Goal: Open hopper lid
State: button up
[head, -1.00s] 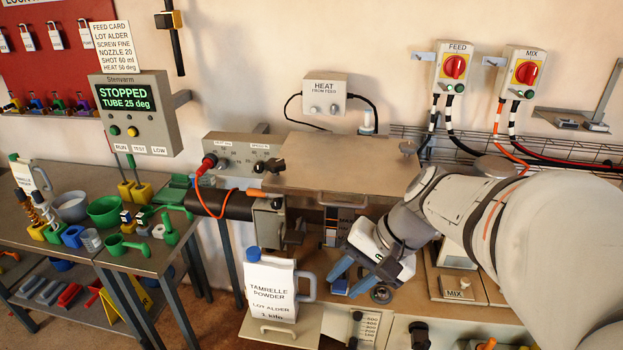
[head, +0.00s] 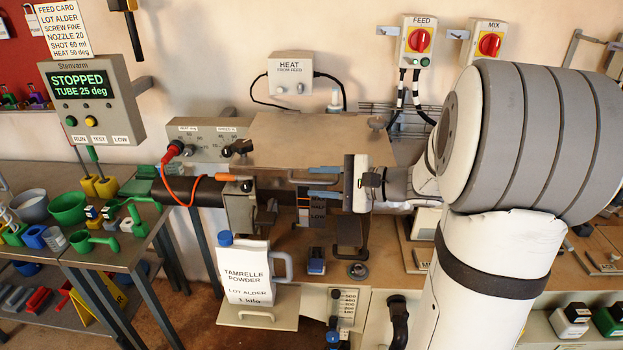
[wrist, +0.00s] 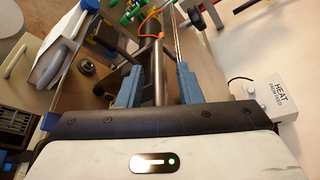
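A broad flat metal cover (head: 300,135), which looks like the hopper lid, lies level at the top of the machine and appears closed. I cannot tell whether either finger touches the handle.
A white powder jug (head: 248,270) stands on a shelf in front of the machine. A dark barrel with an orange cable (head: 186,190) runs left. A heat box (head: 291,75) and feed switch (head: 417,42) are on the wall. A tool table (head: 60,245) stands left.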

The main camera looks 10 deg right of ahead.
jog(key=shift+x, duration=0.85)
jog(key=shift+c, duration=0.4)
grip_shut()
